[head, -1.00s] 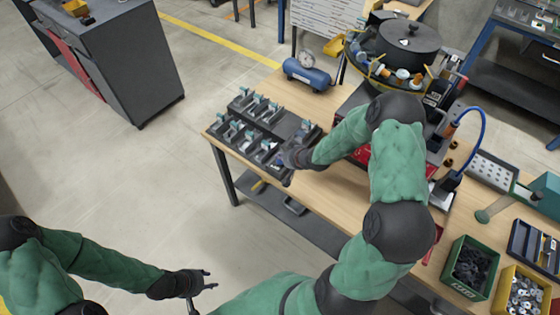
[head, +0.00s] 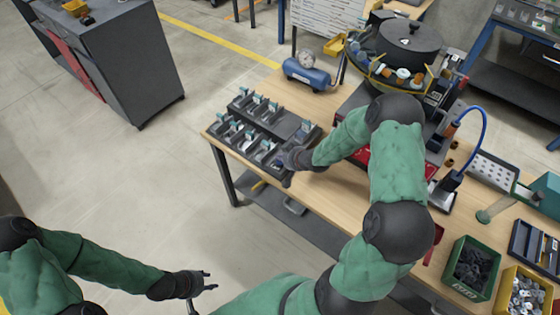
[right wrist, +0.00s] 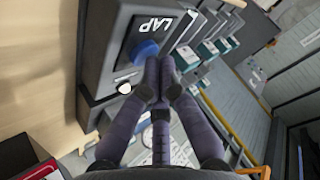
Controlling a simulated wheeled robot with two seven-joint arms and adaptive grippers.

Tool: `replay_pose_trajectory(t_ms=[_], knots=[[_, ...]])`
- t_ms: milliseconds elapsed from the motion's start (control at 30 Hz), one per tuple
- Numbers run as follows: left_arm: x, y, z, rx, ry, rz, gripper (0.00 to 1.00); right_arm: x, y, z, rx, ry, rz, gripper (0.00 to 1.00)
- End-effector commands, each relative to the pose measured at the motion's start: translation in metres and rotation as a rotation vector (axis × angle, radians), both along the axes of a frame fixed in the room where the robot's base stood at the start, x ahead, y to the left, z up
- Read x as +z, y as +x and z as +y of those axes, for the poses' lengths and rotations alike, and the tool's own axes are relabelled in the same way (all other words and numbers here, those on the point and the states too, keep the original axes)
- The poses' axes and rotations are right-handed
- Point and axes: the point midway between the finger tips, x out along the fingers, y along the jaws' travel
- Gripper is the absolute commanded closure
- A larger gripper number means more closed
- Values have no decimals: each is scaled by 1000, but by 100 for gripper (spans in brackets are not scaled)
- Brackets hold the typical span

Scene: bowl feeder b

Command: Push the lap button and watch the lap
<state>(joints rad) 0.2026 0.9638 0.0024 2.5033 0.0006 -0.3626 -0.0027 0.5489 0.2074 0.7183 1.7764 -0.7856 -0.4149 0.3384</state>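The lap button is a round blue button (right wrist: 145,52) beside a white LAP label (right wrist: 161,60) on a dark grey block in the right wrist view. My right gripper (right wrist: 158,82) has its fingertips together and empty, just below the button in the picture; I cannot tell whether they touch it. In the head view my right gripper (head: 288,161) is at the front right edge of a dark rack (head: 270,133) and hides most of the button. My left gripper (head: 207,281) is open and empty over the floor, away from the table.
The rack holds several small fixtures with teal tops. A blue tank with a gauge (head: 306,74) stands behind it, and a bowl feeder (head: 392,66) is at the back right. Green (head: 470,269) and yellow (head: 522,297) bins of parts stand at the right. Wooden table (head: 330,193) shows in front.

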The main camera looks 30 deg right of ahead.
Motion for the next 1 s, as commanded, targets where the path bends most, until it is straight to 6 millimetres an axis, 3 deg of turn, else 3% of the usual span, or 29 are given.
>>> replay_pose_trajectory(t_ms=[600, 1000], knots=[[-2, 0, 0, 0, 0, 0, 60, -3, -1, 0, 0, 1, 2, 100], [14, 0, 0, 0, 0, 0, 60, 13, 0, 0, 0, 1, 1, 100]])
